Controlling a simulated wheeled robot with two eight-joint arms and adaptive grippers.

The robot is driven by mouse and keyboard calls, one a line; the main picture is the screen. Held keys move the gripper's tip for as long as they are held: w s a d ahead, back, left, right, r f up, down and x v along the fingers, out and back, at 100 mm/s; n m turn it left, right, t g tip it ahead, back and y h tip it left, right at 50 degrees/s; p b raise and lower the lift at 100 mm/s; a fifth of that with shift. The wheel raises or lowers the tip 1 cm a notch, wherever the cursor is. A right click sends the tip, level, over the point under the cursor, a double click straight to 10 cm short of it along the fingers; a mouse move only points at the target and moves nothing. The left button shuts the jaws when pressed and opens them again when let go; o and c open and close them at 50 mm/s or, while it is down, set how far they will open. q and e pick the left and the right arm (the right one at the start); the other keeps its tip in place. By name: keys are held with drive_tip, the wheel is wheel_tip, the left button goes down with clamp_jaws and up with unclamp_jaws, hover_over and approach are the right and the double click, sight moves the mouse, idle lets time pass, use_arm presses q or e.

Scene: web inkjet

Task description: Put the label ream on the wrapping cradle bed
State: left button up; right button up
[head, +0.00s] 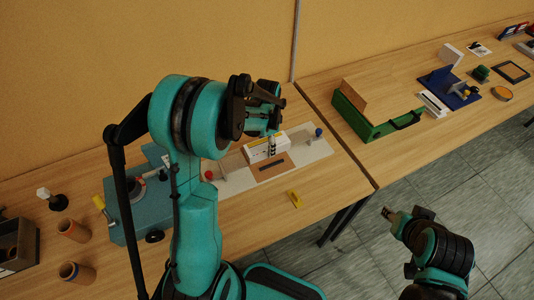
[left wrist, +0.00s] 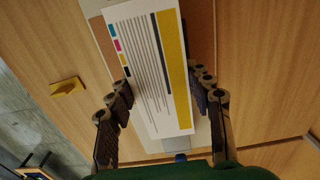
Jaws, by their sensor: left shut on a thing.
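The label ream (head: 262,150) is a white block with a yellow band. In the left wrist view the ream (left wrist: 150,70) also shows printed lines and colour patches, and it lies between the fingers of my left gripper (left wrist: 160,100), which is shut on it. In the head view my left gripper (head: 271,143) is partly hidden by its own arm. A pale grey bed (head: 238,182) with a brown pad (head: 271,167) and red and blue knobs lies beneath and around the ream; it may be the wrapping cradle. I cannot tell whether the ream touches it. My right gripper (head: 389,214) hangs beyond the table's front edge.
A yellow piece (head: 294,199) lies in front of the bed. A teal machine (head: 122,205) stands to its left. A green box (head: 372,125) and a blue stand (head: 455,92) are on the right table.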

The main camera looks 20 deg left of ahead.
sight(267, 152)
use_arm(q)
drive_tip(key=shift+f+b, duration=0.45)
drive_tip(key=shift+f, duration=1.6)
drive_tip(key=shift+f, duration=0.1)
drive_tip(key=shift+f+b, duration=0.15)
drive_tip(key=shift+b, duration=0.15)
drive_tip(key=o, duration=1.3)
drive_tip(key=shift+s, duration=0.1)
drive_tip(key=shift+o, duration=0.2)
